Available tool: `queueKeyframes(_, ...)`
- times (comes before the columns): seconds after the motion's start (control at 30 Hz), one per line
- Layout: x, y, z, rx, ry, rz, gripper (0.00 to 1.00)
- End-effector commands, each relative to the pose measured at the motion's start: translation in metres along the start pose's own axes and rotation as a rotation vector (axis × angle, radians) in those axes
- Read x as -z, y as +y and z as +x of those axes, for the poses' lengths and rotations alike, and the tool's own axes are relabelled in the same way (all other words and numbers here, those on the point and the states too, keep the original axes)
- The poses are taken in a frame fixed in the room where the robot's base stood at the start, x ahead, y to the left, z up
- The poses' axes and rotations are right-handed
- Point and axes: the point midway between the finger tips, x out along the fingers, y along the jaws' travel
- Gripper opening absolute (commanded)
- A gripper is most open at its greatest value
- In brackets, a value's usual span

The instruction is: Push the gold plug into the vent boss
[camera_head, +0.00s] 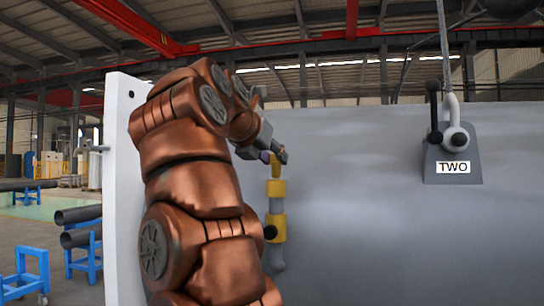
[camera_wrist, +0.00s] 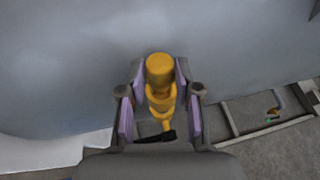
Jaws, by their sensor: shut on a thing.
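My gripper (camera_head: 276,154) is at the end of my copper arm, beside the grey shell (camera_head: 370,150). It is shut on a gold plug (camera_head: 275,160); in the wrist view the plug (camera_wrist: 160,68) sits between the purple-lined fingers (camera_wrist: 160,95). Directly below in the head view is an upright yellow and grey fitting (camera_head: 275,189), which looks like the vent boss. The fitting has a lower yellow band (camera_head: 277,228) and a black knob. The plug lines up closely above it. The fingers hide part of the joint, so I cannot tell whether the plug is inside it.
A white flange plate (camera_head: 121,190) stands at the shell's left end. A lifting lug marked TWO (camera_head: 453,165), with a shackle and cable, is on the right. Blue stands (camera_head: 30,272) with dark pipes are at far left. The shell between fitting and lug is clear.

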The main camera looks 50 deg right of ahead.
Motion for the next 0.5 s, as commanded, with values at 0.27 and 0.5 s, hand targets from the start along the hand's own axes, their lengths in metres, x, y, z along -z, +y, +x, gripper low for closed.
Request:
queueKeyframes(0.27, 0.0063, 0.0002, 0.0026, -0.001, 0.0, 0.0, 0.03)
queueKeyframes(0.5, 0.0108, 0.0005, 0.0045, -0.001, 0.001, 0.0, 0.03)
